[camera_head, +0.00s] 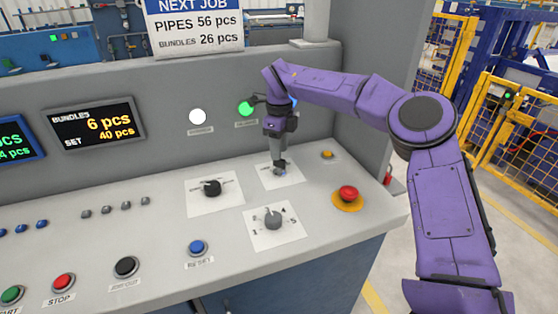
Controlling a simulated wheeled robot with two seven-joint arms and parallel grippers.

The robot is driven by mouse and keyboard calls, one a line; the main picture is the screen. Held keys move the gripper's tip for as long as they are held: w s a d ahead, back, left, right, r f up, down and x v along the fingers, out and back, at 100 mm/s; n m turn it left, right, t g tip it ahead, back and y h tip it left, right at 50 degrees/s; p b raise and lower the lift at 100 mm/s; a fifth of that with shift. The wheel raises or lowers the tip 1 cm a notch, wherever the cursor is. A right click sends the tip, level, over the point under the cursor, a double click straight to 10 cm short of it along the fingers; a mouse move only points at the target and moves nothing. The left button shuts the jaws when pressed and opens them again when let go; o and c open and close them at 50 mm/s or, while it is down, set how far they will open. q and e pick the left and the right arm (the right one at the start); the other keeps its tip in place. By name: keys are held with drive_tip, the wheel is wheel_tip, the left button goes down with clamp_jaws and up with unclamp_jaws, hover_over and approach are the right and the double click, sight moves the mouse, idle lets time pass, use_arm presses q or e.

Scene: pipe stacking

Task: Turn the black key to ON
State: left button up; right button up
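My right gripper (280,168) points down over a white plate (293,179) at the back right of the grey console's sloped panel. Its fingertips are at a small fitting on that plate. They cover most of it, so I cannot make out a black key there or tell whether the fingers are closed on it. To the left, a black knob (211,187) sits on another white plate, apart from the gripper. The labels on the plates are too small to read. My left gripper is not in view.
A grey selector knob (273,219) stands in front of the gripper. A red emergency button (348,193) on a yellow base is to the right, with a small yellow button (327,154) behind it. A blue reset button (197,247) is at the front. The console's upright wall rises behind.

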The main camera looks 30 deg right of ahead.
sight(279, 165)
wheel_tip(279, 165, down, 4)
drive_tip(key=shift+f, duration=0.2)
clamp_jaws()
